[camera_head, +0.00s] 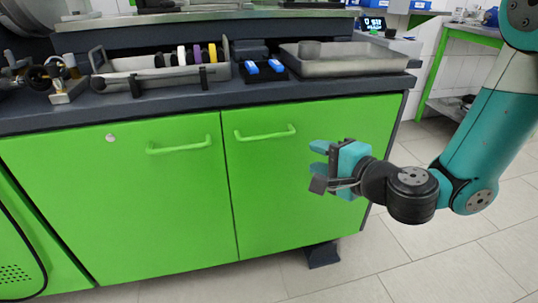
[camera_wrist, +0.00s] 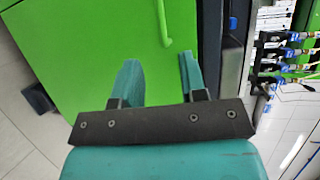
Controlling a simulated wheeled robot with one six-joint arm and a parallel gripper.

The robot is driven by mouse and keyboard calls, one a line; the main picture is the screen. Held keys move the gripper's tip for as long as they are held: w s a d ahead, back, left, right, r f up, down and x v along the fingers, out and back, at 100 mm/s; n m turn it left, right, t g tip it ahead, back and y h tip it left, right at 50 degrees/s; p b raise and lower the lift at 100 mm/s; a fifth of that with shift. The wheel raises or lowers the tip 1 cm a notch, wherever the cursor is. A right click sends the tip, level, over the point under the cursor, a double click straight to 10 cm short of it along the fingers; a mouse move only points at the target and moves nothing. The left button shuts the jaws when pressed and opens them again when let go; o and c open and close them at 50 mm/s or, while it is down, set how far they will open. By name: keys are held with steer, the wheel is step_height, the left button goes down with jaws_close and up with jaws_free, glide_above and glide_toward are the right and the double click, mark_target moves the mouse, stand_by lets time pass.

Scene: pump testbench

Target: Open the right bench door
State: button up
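The right bench door (camera_head: 300,190) is a green panel under the worktop and appears shut. Its green bar handle (camera_head: 265,133) runs near the top edge at the door's left. In the wrist view the door (camera_wrist: 95,50) fills the middle and left, and the handle (camera_wrist: 163,22) shows at the top, beyond the fingertips. My gripper (camera_head: 318,157) is in front of the right half of the door, to the right of the handle and slightly lower. In the wrist view my gripper (camera_wrist: 157,62) has its two teal fingers apart with nothing between them. It does not touch the handle.
The left green door (camera_head: 120,195) with its own handle (camera_head: 180,147) adjoins on the left. The dark worktop (camera_head: 150,104) above carries a tool rack (camera_head: 160,75), blue-handled items (camera_head: 262,68) and a grey tray (camera_head: 345,62). A dark bench foot (camera_head: 322,254) stands below. The tiled floor (camera_head: 430,265) in front is clear.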

steer(key=p, duration=0.6)
glide_toward(271, 137)
steer(key=x, duration=0.2)
steer(key=p+x, duration=0.1)
steer(key=x, duration=0.7)
steer(key=shift+w+a+f+p, duration=0.1)
steer(key=shift+w+a+p, duration=0.2)
steer(key=shift+p, duration=0.1)
jaws_close()
